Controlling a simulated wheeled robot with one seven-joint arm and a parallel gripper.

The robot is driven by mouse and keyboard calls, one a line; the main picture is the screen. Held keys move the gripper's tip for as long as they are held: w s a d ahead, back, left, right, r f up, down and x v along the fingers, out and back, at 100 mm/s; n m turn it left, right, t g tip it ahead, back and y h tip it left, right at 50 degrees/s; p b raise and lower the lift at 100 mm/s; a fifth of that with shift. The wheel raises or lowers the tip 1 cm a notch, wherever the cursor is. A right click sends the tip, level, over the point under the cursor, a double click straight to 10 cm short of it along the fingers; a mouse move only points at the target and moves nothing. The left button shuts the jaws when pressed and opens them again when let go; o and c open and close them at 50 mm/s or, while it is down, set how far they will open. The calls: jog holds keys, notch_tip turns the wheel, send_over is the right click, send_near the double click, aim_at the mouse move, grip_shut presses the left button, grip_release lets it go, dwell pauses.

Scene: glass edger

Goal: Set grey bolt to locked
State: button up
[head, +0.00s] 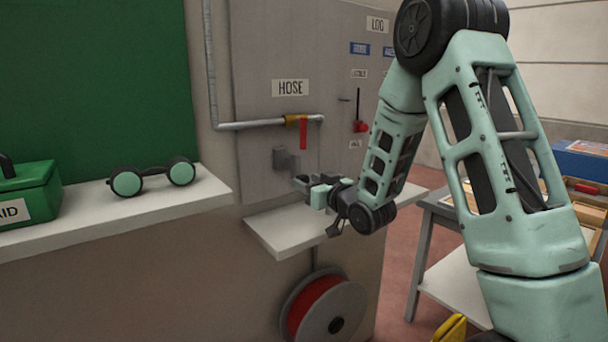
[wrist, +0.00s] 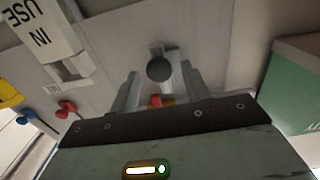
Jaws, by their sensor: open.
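The grey bolt (head: 281,158) is mounted on the grey panel, below the HOSE label. In the wrist view its dark round knob (wrist: 159,68) shows between my fingertips, with a grey part behind it. My gripper (head: 303,184) is at the panel, just below and right of the bolt in the head view. Its two fingers stand apart in the wrist view (wrist: 160,82), one on either side of the knob, with gaps visible. I cannot tell how deep the knob lies between them. The bolt's locked or unlocked position is not clear.
A pipe with a red-handled valve (head: 303,132) runs above the bolt. A small white shelf (head: 290,232) lies below my gripper, and a red hose reel (head: 325,305) below that. Left, a ledge (head: 215,190) holds headphone-like discs (head: 126,183) and a green aid box (head: 30,190).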

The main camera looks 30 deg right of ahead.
aim_at(298, 157)
jog(key=shift+w, duration=1.25)
grip_shut()
jog(key=shift+r+p, duration=0.7)
jog(key=shift+r, duration=2.05)
grip_release()
jog(key=shift+r, duration=0.1)
